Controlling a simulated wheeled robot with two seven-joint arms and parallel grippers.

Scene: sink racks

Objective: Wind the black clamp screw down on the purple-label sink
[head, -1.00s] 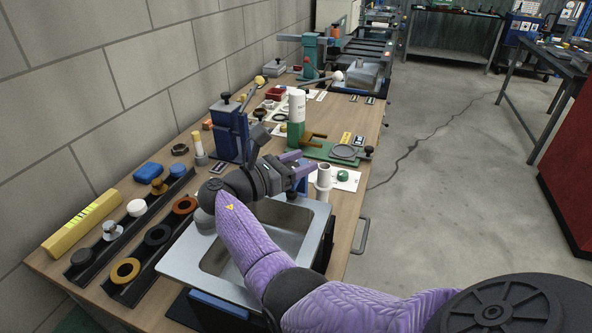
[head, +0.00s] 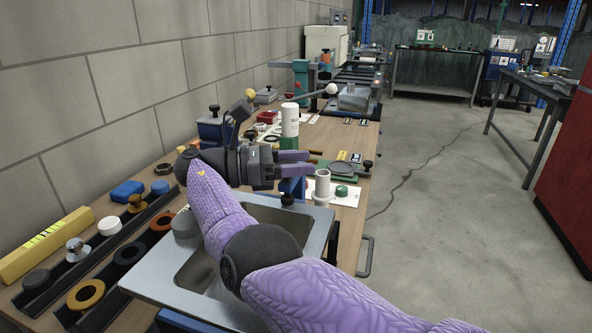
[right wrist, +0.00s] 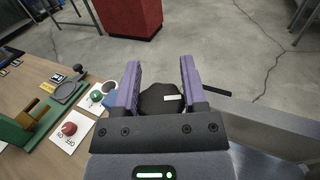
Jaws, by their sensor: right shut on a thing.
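My right gripper (head: 308,163) reaches across the sink (head: 150,285) from the near side, its purple fingers pointing right above a blue clamp (head: 293,188) at the sink's far edge. In the right wrist view, my right gripper (right wrist: 160,75) is shut on a black knob (right wrist: 158,103) bearing a small white mark. I take this knob to be the clamp screw. In the head view the fingers hide it. A small black part (head: 287,199) shows below them, by the blue clamp. I can make out no purple label. My left gripper is not in view.
A white-and-green cylinder (head: 290,125) stands behind. Black trays with rings (head: 86,294) lie left of the sink. The floor right of the bench is open.

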